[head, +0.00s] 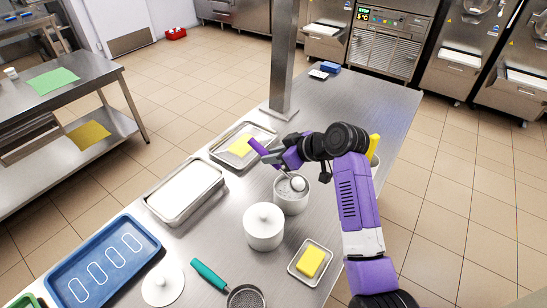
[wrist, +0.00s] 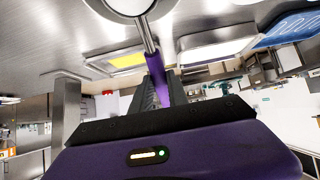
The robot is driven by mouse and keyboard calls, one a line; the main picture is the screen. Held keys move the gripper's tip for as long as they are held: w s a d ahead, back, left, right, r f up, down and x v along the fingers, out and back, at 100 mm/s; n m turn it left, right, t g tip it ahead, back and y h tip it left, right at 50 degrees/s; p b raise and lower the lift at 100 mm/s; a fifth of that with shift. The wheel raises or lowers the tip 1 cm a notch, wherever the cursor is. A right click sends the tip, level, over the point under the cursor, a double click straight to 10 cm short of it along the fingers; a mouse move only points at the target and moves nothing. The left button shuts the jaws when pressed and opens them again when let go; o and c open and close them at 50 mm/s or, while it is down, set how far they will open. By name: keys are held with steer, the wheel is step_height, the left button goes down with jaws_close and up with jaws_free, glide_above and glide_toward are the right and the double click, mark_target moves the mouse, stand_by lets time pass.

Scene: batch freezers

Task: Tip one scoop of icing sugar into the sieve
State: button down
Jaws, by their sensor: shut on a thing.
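My gripper (head: 274,157) is shut on the purple handle of a metal scoop (head: 258,146). In the wrist view the scoop's handle (wrist: 157,72) runs between my fingers, and its steel shaft leads to a round bowl cut off at the top. The sieve (head: 245,297), with a teal handle, lies at the bottom edge, partly cut off.
A second white tub (head: 263,232) with a knobbed lid stands between the open tub and the sieve. A loose white lid (head: 162,285), a blue tray (head: 62,277), a white-filled steel tray (head: 154,206) and a small tray with a yellow block (head: 310,261) lie around. A post (head: 285,55) rises behind.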

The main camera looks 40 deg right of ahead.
mark_target(263, 149)
steer(key=shift+w+r, duration=0.1)
steer(key=shift+r, duration=0.8)
steer(key=shift+w+a+r, duration=0.1)
steer(key=shift+w+r, duration=0.05)
steer(key=shift+r, duration=0.15)
steer(key=shift+w+a+r+g+h, duration=0.15)
steer(key=shift+w+g+h, duration=0.25)
steer(key=shift+g, duration=0.55)
steer(key=shift+w+a+g+h, duration=0.15)
steer(key=shift+w+g+h, duration=0.25)
steer(key=shift+g, duration=0.55)
steer(key=shift+w, duration=0.1)
